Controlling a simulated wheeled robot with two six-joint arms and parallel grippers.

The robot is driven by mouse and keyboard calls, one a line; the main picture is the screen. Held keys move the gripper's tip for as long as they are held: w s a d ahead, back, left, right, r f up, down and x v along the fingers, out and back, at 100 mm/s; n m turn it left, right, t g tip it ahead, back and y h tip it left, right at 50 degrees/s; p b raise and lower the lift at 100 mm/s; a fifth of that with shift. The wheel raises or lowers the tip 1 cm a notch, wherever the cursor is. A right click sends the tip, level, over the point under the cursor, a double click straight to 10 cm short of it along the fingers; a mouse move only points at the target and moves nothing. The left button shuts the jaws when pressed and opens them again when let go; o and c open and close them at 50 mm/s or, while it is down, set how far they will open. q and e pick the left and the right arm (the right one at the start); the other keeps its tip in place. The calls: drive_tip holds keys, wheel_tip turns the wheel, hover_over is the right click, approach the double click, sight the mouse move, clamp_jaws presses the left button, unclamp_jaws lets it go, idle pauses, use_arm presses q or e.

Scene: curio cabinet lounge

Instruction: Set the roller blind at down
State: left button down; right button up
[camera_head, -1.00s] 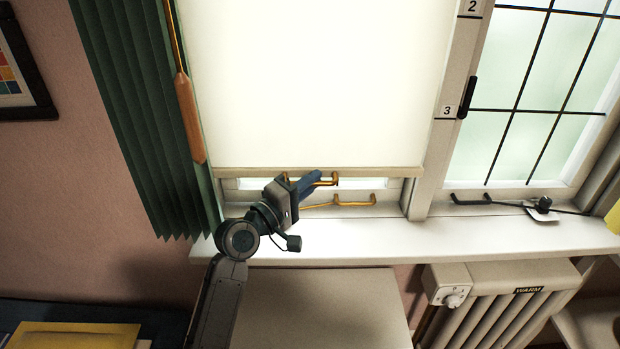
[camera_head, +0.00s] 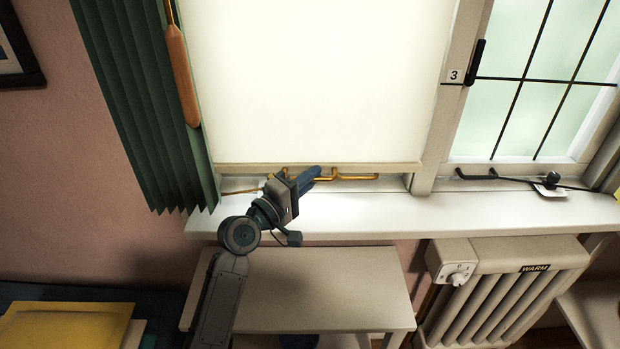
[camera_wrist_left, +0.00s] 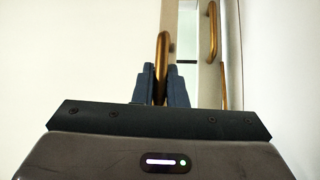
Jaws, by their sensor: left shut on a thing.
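The cream roller blind (camera_head: 315,80) covers nearly all of the left window. Its bottom bar (camera_head: 235,168) hangs just above the sill in the head view. In the wrist view a narrow light gap shows beside the bar (camera_wrist_left: 170,18). My left gripper (camera_head: 310,176) is at the bar, shut on the blind's brass pull (camera_wrist_left: 162,52), which stands between the dark fingers in the wrist view. The fingers hide most of the pull in the head view. A separate brass window handle (camera_head: 355,177) lies just below the bar. My right gripper is out of view.
The white sill (camera_head: 370,215) runs below, with a small table (camera_head: 330,290) under it. A green curtain (camera_head: 150,110) and a wooden-ended wand (camera_head: 182,80) hang at left. A radiator (camera_head: 500,290) stands at right. The right window (camera_head: 540,90) is uncovered.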

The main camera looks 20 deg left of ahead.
use_arm(q)
drive_tip(key=shift+f, duration=0.45)
drive_tip(key=c, duration=1.7)
unclamp_jaws()
drive_tip(key=shift+c, duration=0.2)
drive_tip(key=shift+r, duration=0.1)
